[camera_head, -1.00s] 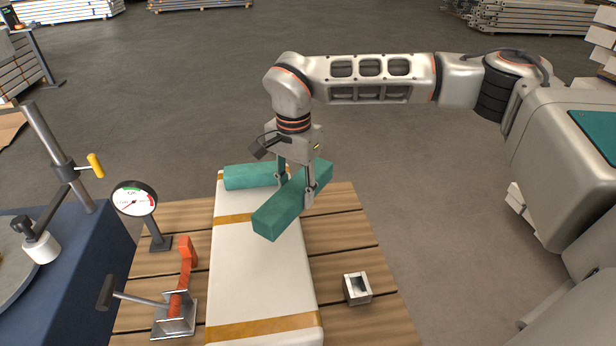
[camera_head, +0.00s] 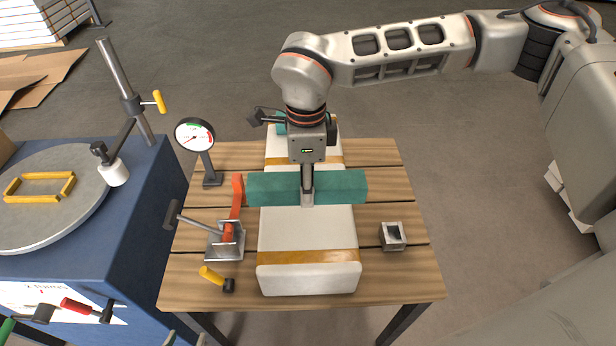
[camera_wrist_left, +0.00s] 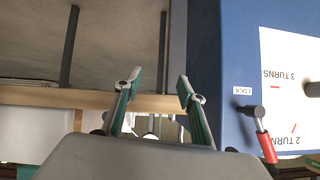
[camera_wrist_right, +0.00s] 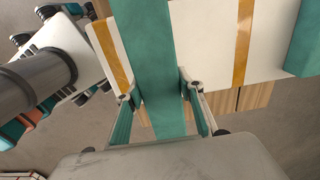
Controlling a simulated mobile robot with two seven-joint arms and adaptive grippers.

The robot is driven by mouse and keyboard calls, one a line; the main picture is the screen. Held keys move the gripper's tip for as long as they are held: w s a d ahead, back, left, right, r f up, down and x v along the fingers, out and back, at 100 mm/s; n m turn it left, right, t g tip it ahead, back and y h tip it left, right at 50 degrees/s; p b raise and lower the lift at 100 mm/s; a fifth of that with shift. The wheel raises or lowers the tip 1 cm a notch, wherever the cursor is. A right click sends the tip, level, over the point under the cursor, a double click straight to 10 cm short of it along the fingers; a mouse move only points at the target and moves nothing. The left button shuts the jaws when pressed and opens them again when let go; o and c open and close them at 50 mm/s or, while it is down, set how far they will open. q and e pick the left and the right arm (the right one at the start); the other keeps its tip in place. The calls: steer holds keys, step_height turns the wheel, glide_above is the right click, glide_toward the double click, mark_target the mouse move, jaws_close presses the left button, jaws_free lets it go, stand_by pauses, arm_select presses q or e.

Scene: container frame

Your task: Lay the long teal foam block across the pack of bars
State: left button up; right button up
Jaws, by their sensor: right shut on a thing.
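The long teal foam block (camera_head: 340,187) lies crosswise over the white pack of bars (camera_head: 305,232), overhanging both sides. My right gripper (camera_head: 307,198) points down and is shut on the block's middle. The right wrist view shows the block (camera_wrist_right: 150,50) between its fingers (camera_wrist_right: 163,90). I cannot tell whether the block touches the pack. A second teal block (camera_wrist_right: 305,40) is at the pack's far end, mostly hidden by my arm in the head view. My left gripper (camera_wrist_left: 158,85) is open and empty in the left wrist view, near the blue cabinet.
An orange-red clamp (camera_head: 237,200) stands close to the block's left end. A dial gauge (camera_head: 195,136) stands behind it. A yellow-handled tool (camera_head: 213,277) and a square metal piece (camera_head: 393,236) lie on the wooden table (camera_head: 420,280). The blue cabinet (camera_head: 140,230) is at left.

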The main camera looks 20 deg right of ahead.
mark_target(307, 217)
steer(key=shift+f+b, duration=0.35)
steer(key=shift+f, duration=0.4)
step_height(307, 217, down, 4)
steer(key=shift+r+b, duration=0.15)
steer(key=shift+b, duration=1)
steer(key=shift+f+b, duration=0.35)
steer(key=shift+f, duration=0.35)
arm_select(q)
steer(key=shift+w+a+f, duration=0.25)
steer(key=shift+a+f, duration=0.05)
steer(key=shift+f, duration=0.3)
steer(key=shift+w+a+f, duration=0.25)
steer(key=shift+f, duration=0.3)
steer(key=shift+s+d+f, duration=0.1)
steer(key=shift+s+f, duration=0.05)
steer(key=shift+s, duration=0.1)
steer(key=shift+s+f, duration=0.2)
arm_select(e)
steer(key=shift+f, duration=0.15)
arm_select(q)
steer(key=shift+s+f, duration=0.1)
steer(key=shift+f, duration=0.05)
arm_select(e)
steer(key=shift+f, duration=0.4)
